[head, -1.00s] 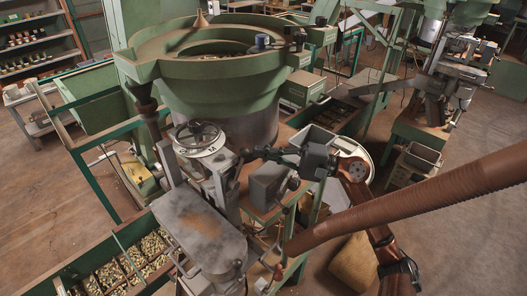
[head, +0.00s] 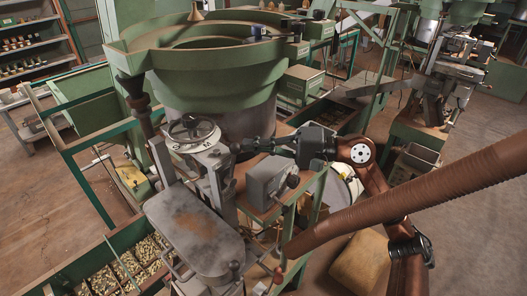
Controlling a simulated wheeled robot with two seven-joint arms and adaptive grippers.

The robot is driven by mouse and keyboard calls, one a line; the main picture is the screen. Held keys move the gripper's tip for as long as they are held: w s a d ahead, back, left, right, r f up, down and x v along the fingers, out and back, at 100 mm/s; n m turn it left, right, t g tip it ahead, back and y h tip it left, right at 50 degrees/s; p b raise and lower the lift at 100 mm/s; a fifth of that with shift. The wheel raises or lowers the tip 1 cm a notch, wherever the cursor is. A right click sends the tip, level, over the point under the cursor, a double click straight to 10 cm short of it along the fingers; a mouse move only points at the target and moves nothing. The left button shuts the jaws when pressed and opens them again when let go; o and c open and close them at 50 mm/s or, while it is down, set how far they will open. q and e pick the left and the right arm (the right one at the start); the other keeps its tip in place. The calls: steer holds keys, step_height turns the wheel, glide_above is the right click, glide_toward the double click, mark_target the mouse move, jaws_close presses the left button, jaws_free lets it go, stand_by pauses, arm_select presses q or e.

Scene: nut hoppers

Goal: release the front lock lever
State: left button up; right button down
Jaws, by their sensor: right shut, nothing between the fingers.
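My right gripper (head: 239,147) reaches in from the right, its dark fingers pointing left. It is shut with nothing between the fingertips. The tips are just right of the handwheel (head: 192,129) and its pale dial, in front of the hopper's base; I cannot tell whether they touch anything. I cannot make out for certain which part is the front lock lever. A small lever with a reddish knob (head: 277,272) stands low at the machine's front, well below the gripper. My left gripper is not in view.
The green bowl hopper (head: 215,85) stands behind the gripper. A grey box (head: 268,181) with a knob sits just below it. A ribbed brown hose (head: 420,200) crosses the right side. A worn metal plate (head: 195,230) and bins of nuts (head: 126,270) lie at front left.

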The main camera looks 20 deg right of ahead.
steer(key=a+n+h, duration=0.1)
steer(key=s+a+r+n+h+b, duration=0.1)
steer(key=a, duration=0.1)
steer(key=s+a+r+n+h+b, duration=0.1)
steer(key=a+n, duration=0.1)
steer(key=shift+s+g, duration=0.1)
steer(key=shift+g, duration=0.3)
steer(key=shift+s+a+f+n+h, duration=0.15)
steer(key=shift+s+a+n+h, duration=0.15)
steer(key=shift+a, duration=0.45)
steer(key=shift+s+a+f+n+h, duration=0.1)
steer(key=shift+s+a+n+h, duration=0.15)
steer(key=shift+a, duration=0.5)
steer(key=shift+s+a, duration=0.1)
steer(key=b, duration=0.2)
glide_toward(236, 150)
step_height(236, 150, up, 4)
steer(key=s+a, duration=0.2)
steer(key=shift+s+d+r, duration=0.15)
steer(key=shift+s+d, duration=0.3)
steer(key=shift+w, duration=0.1)
